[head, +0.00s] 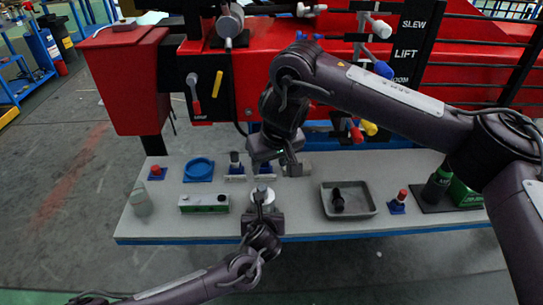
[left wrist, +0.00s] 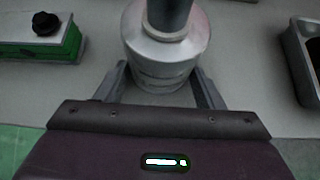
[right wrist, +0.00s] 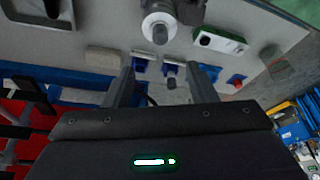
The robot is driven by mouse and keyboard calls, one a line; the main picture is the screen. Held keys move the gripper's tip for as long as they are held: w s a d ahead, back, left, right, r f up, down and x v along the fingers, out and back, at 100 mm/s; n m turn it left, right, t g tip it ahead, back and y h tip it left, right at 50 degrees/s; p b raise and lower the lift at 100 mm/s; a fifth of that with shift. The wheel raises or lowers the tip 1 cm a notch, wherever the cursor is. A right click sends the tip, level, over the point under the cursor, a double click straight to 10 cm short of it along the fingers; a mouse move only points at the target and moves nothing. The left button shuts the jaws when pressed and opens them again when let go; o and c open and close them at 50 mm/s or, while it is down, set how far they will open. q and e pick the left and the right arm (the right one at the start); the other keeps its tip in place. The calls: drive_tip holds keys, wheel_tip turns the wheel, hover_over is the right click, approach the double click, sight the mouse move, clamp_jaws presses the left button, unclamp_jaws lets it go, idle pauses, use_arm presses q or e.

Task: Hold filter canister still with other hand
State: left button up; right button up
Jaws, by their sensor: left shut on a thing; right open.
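The filter canister (left wrist: 165,45) is a silvery metal cylinder with a dark grey post rising from its top. In the head view the canister (head: 262,196) stands on the grey bench near its front edge. My left gripper (left wrist: 163,88) is shut on the canister's lower body, one finger on each side. My right gripper (right wrist: 165,85) is open and empty, above and behind the canister in the head view (head: 289,163). The canister also shows in the right wrist view (right wrist: 158,22), with my left gripper at its far side.
A grey tray (head: 326,206) with a dark part in it is right of the canister. A green and white box (head: 190,206) is left, with a blue round dish (head: 199,168) behind. Blue holders stand behind the canister. The red crane (head: 125,85) rises behind the bench.

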drive_tip(key=shift+v, duration=1.4)
use_arm(q)
drive_tip(key=o, duration=1.2)
drive_tip(key=shift+o, duration=0.2)
drive_tip(key=v, duration=1.2)
drive_tip(key=shift+s, duration=0.1)
use_arm(e)
drive_tip(key=shift+s+f, duration=0.1)
